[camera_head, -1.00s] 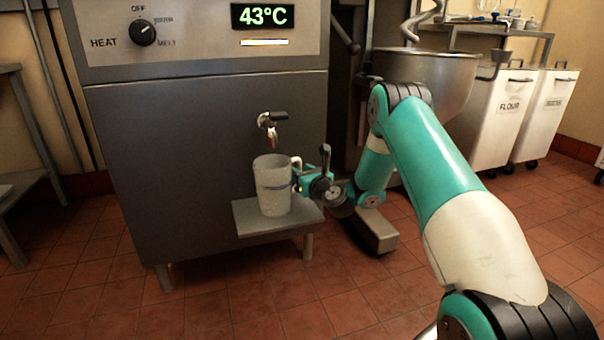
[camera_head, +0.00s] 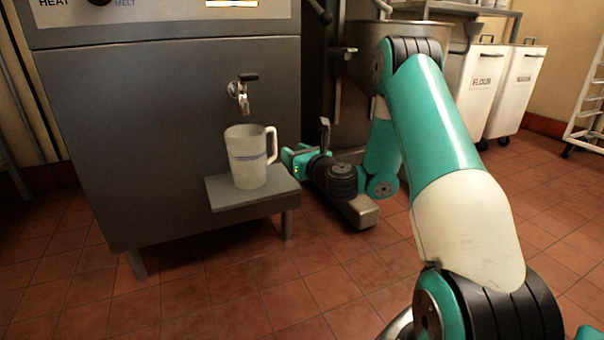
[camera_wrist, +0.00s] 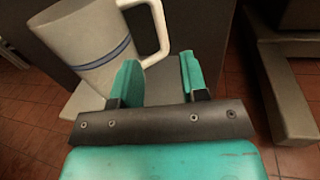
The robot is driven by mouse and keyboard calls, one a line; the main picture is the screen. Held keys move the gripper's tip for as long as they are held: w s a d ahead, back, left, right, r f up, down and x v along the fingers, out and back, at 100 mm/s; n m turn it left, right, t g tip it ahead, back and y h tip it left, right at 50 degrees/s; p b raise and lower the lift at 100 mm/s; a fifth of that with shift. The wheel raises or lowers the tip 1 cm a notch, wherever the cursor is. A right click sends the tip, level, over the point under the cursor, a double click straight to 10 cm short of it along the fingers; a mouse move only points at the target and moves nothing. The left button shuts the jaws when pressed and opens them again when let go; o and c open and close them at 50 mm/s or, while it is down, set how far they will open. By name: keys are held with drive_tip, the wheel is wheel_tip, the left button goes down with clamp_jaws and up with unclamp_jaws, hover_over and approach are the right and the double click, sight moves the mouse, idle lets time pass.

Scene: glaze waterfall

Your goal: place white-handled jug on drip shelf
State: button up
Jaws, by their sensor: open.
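The white-handled jug (camera_head: 247,158) is a pale, translucent jug with a blue band. It stands upright on the grey drip shelf (camera_head: 225,198), below the tap (camera_head: 240,92). Its white handle (camera_head: 272,146) points right, toward my gripper. My gripper (camera_head: 290,157) is open and empty, just right of the handle and apart from it. In the wrist view, the jug (camera_wrist: 85,45) fills the upper left, and the teal fingertips (camera_wrist: 160,72) are parted with nothing between them. A strip of the shelf (camera_wrist: 82,98) shows beneath the jug.
The steel melting tank (camera_head: 170,130) stands behind the shelf. A mixer bowl (camera_head: 440,35) and its stand are behind my arm. White flour bins (camera_head: 480,85) stand at the back right. The tiled floor (camera_head: 250,290) in front is clear.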

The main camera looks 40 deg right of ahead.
drive_tip(key=s+a+r+n+g+y+b, duration=0.1)
drive_tip(key=s+a+n+g+y, duration=0.25)
drive_tip(key=a+n, duration=0.6)
drive_tip(key=s+a+r+n+g+y+b, duration=0.1)
drive_tip(key=s+a+r+n+g+y, duration=0.25)
drive_tip(key=a+n, duration=0.55)
drive_tip(key=s+a+n+g+y+b, duration=0.1)
drive_tip(key=s+a+n+g+y, duration=0.3)
drive_tip(key=a+n, duration=0.55)
drive_tip(key=s+a+f+n+g+h, duration=0.1)
drive_tip(key=s+n+g+h, duration=0.1)
drive_tip(key=s+n, duration=0.6)
drive_tip(key=s+a+f+n+g+h, duration=0.1)
drive_tip(key=s+n+g+h, duration=0.2)
drive_tip(key=s, duration=1.1)
drive_tip(key=n+g, duration=0.2)
drive_tip(key=n, duration=0.3)
drive_tip(key=shift+a+h, duration=0.3)
drive_tip(key=shift+a, duration=0.1)
